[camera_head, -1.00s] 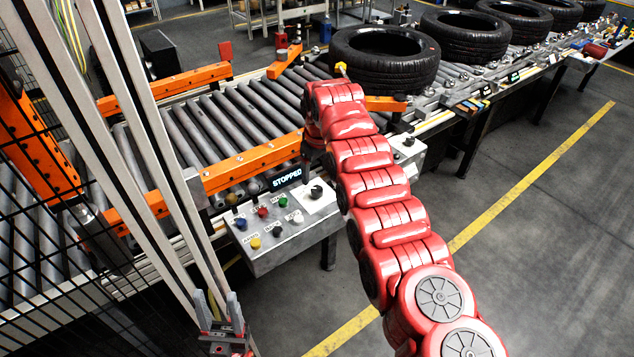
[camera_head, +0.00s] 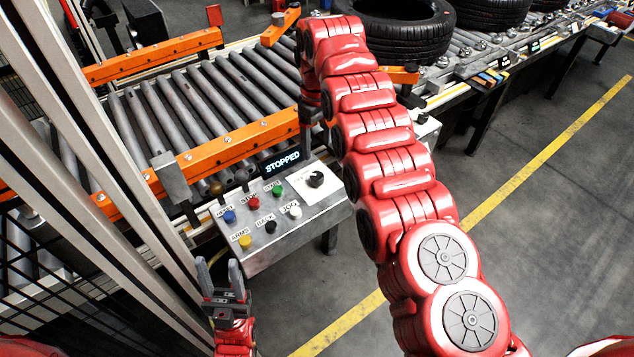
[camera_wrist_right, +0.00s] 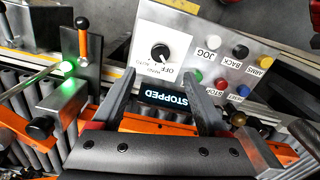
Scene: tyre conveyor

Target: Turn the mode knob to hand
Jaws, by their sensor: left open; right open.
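The black mode knob (camera_head: 316,179) sits on a white plate at the right end of the grey control panel (camera_head: 262,258). In the right wrist view the knob (camera_wrist_right: 161,52) shows with OFF and HAND lettering beside it; its exact setting I cannot tell. My right gripper (camera_wrist_right: 158,82) is open, its two fingers apart and empty, with the knob beyond the gap between the tips. In the head view my red right arm hides most of that gripper. My left gripper (camera_head: 220,272) is open and empty, just off the panel's lower left corner.
Coloured buttons (camera_head: 277,190) lie left of the knob. A STOPPED display (camera_head: 282,162) stands behind the panel. The roller conveyor (camera_head: 190,115) with orange rails and black tyres (camera_head: 403,30) is behind. Grey fence posts (camera_head: 95,150) rise at left. Floor at right is clear.

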